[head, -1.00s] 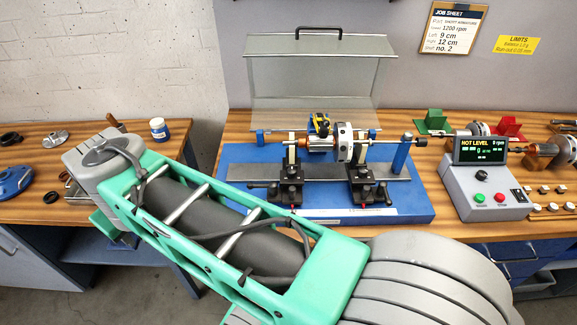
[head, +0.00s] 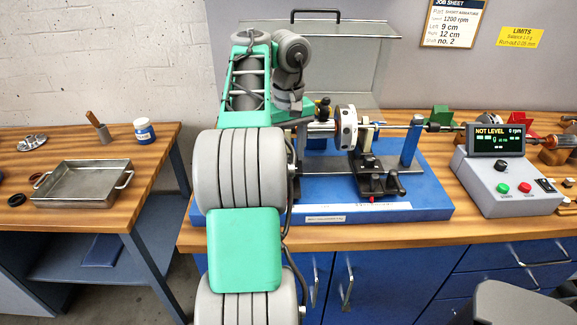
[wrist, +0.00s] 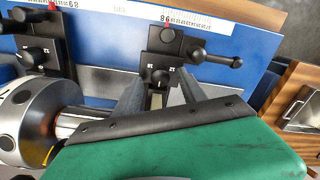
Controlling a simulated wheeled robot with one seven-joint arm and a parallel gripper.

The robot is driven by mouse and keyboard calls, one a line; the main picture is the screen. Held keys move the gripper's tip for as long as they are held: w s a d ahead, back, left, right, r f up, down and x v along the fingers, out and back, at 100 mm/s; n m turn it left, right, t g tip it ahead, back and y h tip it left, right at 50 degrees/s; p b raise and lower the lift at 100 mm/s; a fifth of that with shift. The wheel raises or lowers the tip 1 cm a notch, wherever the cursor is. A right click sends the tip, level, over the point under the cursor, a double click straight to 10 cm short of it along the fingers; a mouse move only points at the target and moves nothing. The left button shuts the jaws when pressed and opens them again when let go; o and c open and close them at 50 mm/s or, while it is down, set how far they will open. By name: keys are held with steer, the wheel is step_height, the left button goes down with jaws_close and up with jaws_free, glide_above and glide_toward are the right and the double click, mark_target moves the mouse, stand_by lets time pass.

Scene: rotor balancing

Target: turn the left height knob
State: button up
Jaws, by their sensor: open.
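In the wrist view the left support (wrist: 172,45) is a black block with a side lever (wrist: 222,61). A black round part with white marks, probably its height knob (wrist: 160,75), faces up on it. My gripper (wrist: 161,88) is open, with its grey fingers on either side below this knob in the picture. Whether they touch it I cannot tell. In the head view my arm hides the left support and my fingertips. The right support (head: 376,178) stands clear to the right, carrying the shaft by the silver rotor disc (head: 346,128).
The blue base (head: 425,200) holds both supports, with a scale along its front. A raised grey guard (head: 345,60) stands behind. The control box (head: 500,185) reads NOT LEVEL, 0 rpm. A metal tray (head: 80,185) sits on the left bench.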

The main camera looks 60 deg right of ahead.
steer(key=shift+f, duration=0.6)
steer(key=shift+r, duration=0.1)
jaws_close()
